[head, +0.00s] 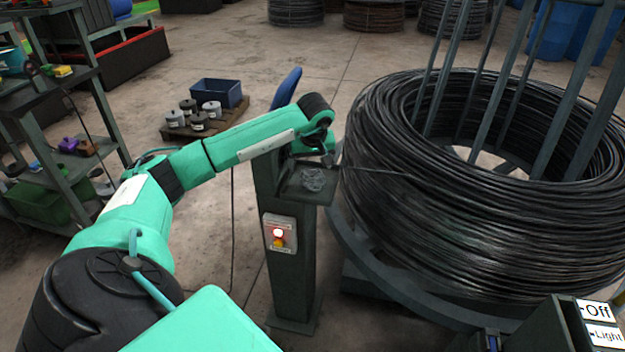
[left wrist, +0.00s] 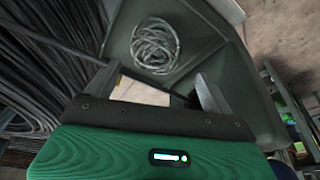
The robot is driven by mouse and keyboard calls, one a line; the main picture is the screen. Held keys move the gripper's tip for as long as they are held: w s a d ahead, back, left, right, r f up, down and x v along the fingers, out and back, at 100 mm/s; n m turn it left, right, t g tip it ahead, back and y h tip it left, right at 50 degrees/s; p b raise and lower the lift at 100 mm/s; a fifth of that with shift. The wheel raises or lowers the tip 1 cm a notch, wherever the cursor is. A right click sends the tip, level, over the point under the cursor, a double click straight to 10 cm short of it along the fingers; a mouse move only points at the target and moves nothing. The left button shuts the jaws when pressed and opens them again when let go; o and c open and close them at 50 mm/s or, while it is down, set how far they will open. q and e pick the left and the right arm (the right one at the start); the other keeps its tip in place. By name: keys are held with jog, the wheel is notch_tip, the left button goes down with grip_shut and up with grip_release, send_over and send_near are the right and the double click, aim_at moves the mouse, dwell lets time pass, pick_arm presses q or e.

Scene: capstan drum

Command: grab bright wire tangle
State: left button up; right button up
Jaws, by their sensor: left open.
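The bright wire tangle (head: 314,179) is a small silvery loop bundle lying on the flat dark top of a post (head: 291,230). In the left wrist view the tangle (left wrist: 155,46) lies just beyond the fingertips, apart from them. My left gripper (head: 308,163) is at the post top, beside the tangle; its fingers are mostly hidden in the head view. In the left wrist view my left gripper (left wrist: 157,80) is open, with nothing bright between its fingers. A dark wire (left wrist: 100,62) runs across near the left finger. My right gripper is not seen.
A large coil of black wire (head: 400,200) with upright bars stands close right of the post. A shelf (head: 40,150) stands left.

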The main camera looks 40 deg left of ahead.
aim_at(313, 171)
pick_arm(q)
jog(key=x, duration=0.5)
jog(key=shift+w+d+f+p, duration=0.25)
jog(key=shift+w+f+p, duration=0.05)
jog(key=shift+f, duration=0.25)
jog(key=c, duration=1.1)
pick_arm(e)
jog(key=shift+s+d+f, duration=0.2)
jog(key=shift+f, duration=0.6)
